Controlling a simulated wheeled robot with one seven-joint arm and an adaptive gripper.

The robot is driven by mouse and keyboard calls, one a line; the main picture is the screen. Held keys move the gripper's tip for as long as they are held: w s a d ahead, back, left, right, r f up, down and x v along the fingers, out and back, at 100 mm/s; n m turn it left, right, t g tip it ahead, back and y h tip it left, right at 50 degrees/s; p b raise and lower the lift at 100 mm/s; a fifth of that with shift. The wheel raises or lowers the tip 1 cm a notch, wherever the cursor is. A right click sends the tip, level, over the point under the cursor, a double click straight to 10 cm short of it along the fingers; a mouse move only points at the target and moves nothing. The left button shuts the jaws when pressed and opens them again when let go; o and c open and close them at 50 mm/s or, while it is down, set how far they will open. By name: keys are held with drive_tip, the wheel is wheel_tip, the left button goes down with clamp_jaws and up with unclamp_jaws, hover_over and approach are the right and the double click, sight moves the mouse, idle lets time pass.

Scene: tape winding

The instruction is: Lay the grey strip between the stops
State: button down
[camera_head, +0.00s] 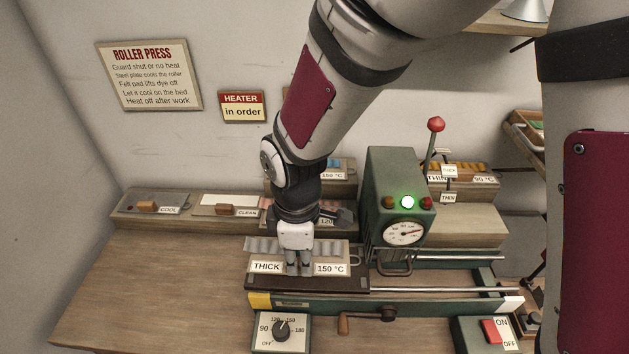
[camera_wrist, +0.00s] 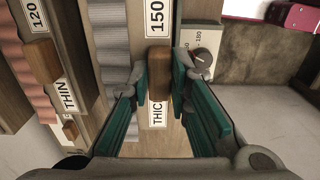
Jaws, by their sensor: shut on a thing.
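The grey strip is a wavy band (camera_head: 262,244) along the back of a wooden board (camera_head: 345,254) labelled THICK and 150 °C. In the wrist view the strip (camera_wrist: 108,45) runs along the left side of the board. My gripper (camera_head: 299,270) points down at the board's front middle. In the wrist view its green-padded fingers (camera_wrist: 160,98) are shut on the board's brown wooden block (camera_wrist: 159,54), between the two labels. The board appears over the left end of the press bed (camera_head: 440,290); I cannot tell whether it touches. The stops cannot be clearly made out.
The green roller press (camera_head: 384,165) stands right of the board, with a lit green lamp, dial and red-knobbed lever. Other boards, COOL (camera_head: 130,205), CLEAN (camera_head: 215,200) and THIN (camera_head: 475,167), lie behind. A heater knob (camera_head: 281,331) sits in front. The left worktop (camera_head: 160,290) is clear.

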drive_tip(key=shift+w+f, duration=0.15)
drive_tip(key=shift+w, duration=0.3)
drive_tip(key=shift+f+b, duration=0.95)
drive_tip(key=shift+f, duration=0.65)
drive_tip(key=shift+f, duration=0.3)
drive_tip(key=c, duration=1.5)
unclamp_jaws()
drive_tip(key=shift+r, duration=0.1)
